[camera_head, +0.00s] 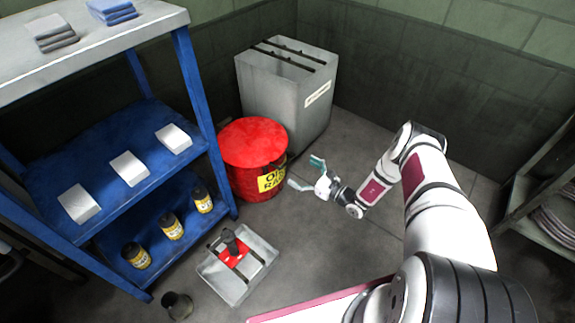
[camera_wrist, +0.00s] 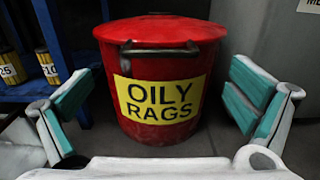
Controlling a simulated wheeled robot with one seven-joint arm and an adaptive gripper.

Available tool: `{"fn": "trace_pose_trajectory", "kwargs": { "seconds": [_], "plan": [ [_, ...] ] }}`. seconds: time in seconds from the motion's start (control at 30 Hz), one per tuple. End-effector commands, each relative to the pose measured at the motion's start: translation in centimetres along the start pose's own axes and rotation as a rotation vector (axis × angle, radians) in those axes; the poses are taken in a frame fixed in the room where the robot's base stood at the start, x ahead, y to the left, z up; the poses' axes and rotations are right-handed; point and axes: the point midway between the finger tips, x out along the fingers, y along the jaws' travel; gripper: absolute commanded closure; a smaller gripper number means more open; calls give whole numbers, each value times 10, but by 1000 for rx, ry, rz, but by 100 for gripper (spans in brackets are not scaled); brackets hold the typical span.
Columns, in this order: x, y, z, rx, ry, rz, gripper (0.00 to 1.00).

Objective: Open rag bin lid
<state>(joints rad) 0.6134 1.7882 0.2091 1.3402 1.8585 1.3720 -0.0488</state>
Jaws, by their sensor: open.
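The red rag bin (camera_head: 241,180) stands on the floor between the blue shelf and a grey cabinet. Its round red lid (camera_head: 253,141) lies shut on top. In the wrist view the bin (camera_wrist: 185,128) is straight ahead, with a yellow "OILY RAGS" label (camera_wrist: 161,98) and a dark handle bar (camera_wrist: 160,49) at the lid's front edge. My gripper (camera_head: 305,174) is open and empty, just right of the bin in the head view. In the wrist view its teal-padded fingers (camera_wrist: 158,104) are spread to either side of the bin, apart from the handle.
A blue shelf unit (camera_head: 196,90) with bottles and white boxes stands left of the bin. A grey cabinet (camera_head: 270,92) stands close behind it. A grey tray (camera_head: 261,251) with a dark tool and a dark cup (camera_head: 177,305) are on the floor in front.

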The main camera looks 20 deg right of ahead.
Motion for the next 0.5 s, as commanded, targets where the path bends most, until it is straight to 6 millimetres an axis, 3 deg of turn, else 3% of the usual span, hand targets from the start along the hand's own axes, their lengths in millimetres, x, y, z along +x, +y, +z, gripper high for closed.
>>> {"fn": "trace_pose_trajectory", "kwargs": {
  "seconds": [0.2,0.5],
  "plan": [
    [41,1,-2,-2,-1,3,0],
    [68,0,0,-1,-1,1,0]
  ]
}}
